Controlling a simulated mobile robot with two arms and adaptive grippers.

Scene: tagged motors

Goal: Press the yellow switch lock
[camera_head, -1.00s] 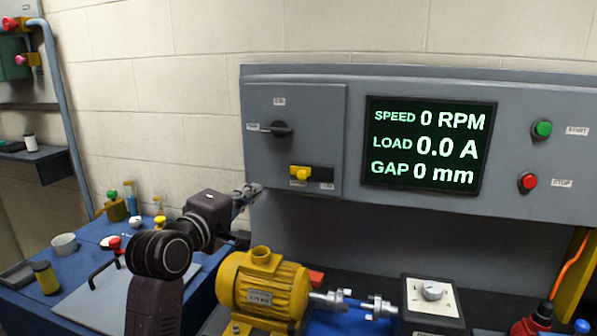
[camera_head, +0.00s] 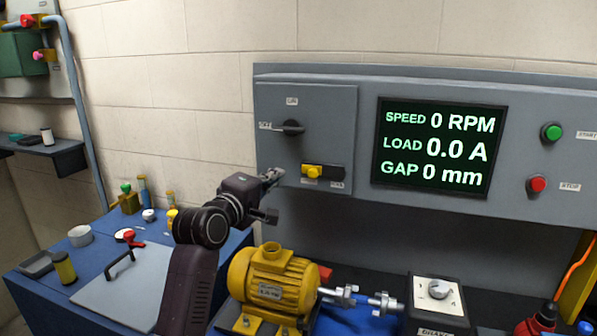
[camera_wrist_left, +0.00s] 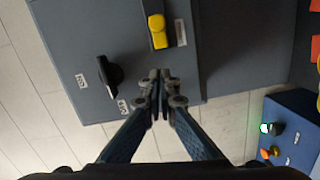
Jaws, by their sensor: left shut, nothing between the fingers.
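The yellow switch lock (camera_head: 313,172) sits on a dark plate low on the grey cabinet door, below a black rotary handle (camera_head: 290,127). It also shows at the top of the left wrist view (camera_wrist_left: 157,30). My left gripper (camera_head: 275,176) is shut and empty, just left of the yellow lock and apart from it in the head view. In the left wrist view its closed fingertips (camera_wrist_left: 161,84) lie between the lock and the rotary handle in the picture. The exact distance to the door cannot be told. My right gripper is in neither view.
A display (camera_head: 438,148) and green (camera_head: 551,132) and red (camera_head: 537,184) buttons are right of the door. A yellow motor (camera_head: 272,285) stands below my left gripper. A blue bench (camera_head: 50,287) with small items is at the left.

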